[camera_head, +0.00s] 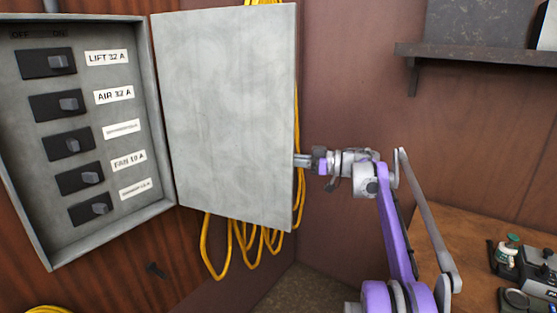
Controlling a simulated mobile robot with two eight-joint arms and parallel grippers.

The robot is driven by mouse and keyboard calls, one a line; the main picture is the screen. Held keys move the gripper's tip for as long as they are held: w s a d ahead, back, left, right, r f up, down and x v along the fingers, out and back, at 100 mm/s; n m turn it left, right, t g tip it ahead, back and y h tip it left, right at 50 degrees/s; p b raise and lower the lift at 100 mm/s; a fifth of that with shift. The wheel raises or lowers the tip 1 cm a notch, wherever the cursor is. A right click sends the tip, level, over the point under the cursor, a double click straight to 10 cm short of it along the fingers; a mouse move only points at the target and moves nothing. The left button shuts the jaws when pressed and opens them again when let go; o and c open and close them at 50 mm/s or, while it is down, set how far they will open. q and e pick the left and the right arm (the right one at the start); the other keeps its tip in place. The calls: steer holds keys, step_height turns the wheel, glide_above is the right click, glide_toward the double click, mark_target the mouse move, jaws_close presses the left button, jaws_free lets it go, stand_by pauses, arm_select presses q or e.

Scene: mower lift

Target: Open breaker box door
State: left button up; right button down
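The breaker box (105,216) is on the wood wall at the left, with several dark breaker switches and white labels showing. Its grey door (226,115) stands wide open, swung to the right on the box's right side. My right gripper (302,160) is at the door's free right edge, around mid-height. Its fingertips meet or overlap the edge; I cannot tell whether they grip it. My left gripper is not in view.
Yellow cable (232,247) hangs in loops behind and below the door. A dark shelf (480,54) is on the wall at upper right. A wooden bench (455,235) with small items stands at lower right.

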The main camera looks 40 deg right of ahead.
steer(key=shift+w+d, duration=0.15)
steer(key=shift+d, duration=0.05)
stand_by(0.5)
steer(key=c, duration=1)
jaws_free()
steer(key=shift+c, duration=0.2)
steer(key=v, duration=1)
steer(key=shift+s+d+b, duration=0.2)
steer(key=shift+d+b, duration=0.1)
steer(key=shift+b, duration=0.15)
